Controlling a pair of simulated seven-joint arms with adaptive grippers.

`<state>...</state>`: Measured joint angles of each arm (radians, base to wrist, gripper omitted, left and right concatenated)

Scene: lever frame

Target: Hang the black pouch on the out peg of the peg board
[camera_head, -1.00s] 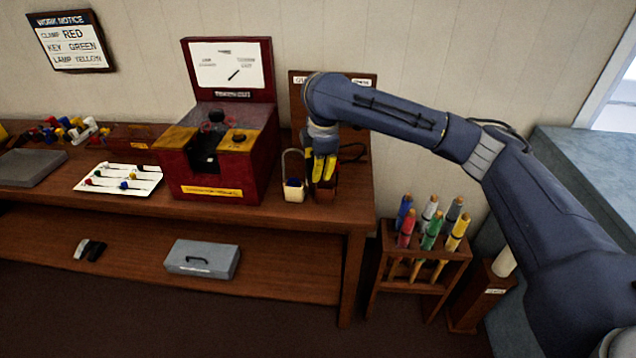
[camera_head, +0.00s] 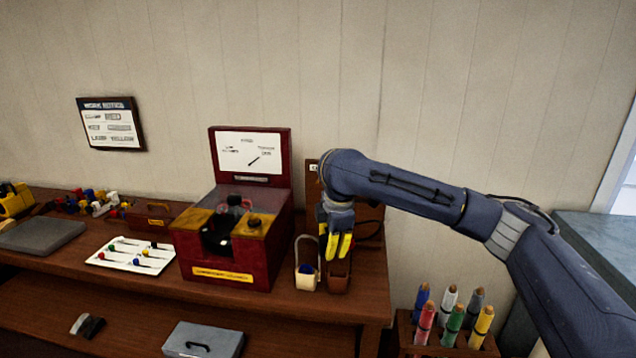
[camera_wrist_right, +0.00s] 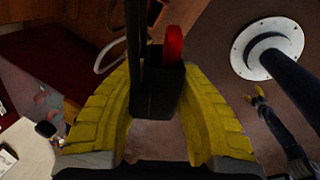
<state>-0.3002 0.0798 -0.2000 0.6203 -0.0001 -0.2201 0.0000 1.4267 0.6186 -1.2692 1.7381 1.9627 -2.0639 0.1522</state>
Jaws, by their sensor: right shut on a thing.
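My right gripper (camera_head: 337,245) is shut on the black pouch (camera_wrist_right: 157,92). In the right wrist view the pouch sits between the yellow fingers, with a dark strap rising from it and a red item at its top. In the head view I cannot make the pouch out clearly at the fingers. The brown peg board (camera_head: 312,180) stands against the wall, mostly hidden behind my right arm, so its pegs and labels cannot be read. A small dark blue arm with yellow tips, apparently my left gripper (camera_wrist_right: 254,95), shows far off in the right wrist view; its opening is unclear.
A cream pouch (camera_head: 307,280) with a blue item and a brown pouch (camera_head: 337,282) stand close below the right gripper. A red lever box (camera_head: 235,240) is left of them. A white tray (camera_head: 130,256) lies further left. A marker rack (camera_head: 430,347) stands lower right.

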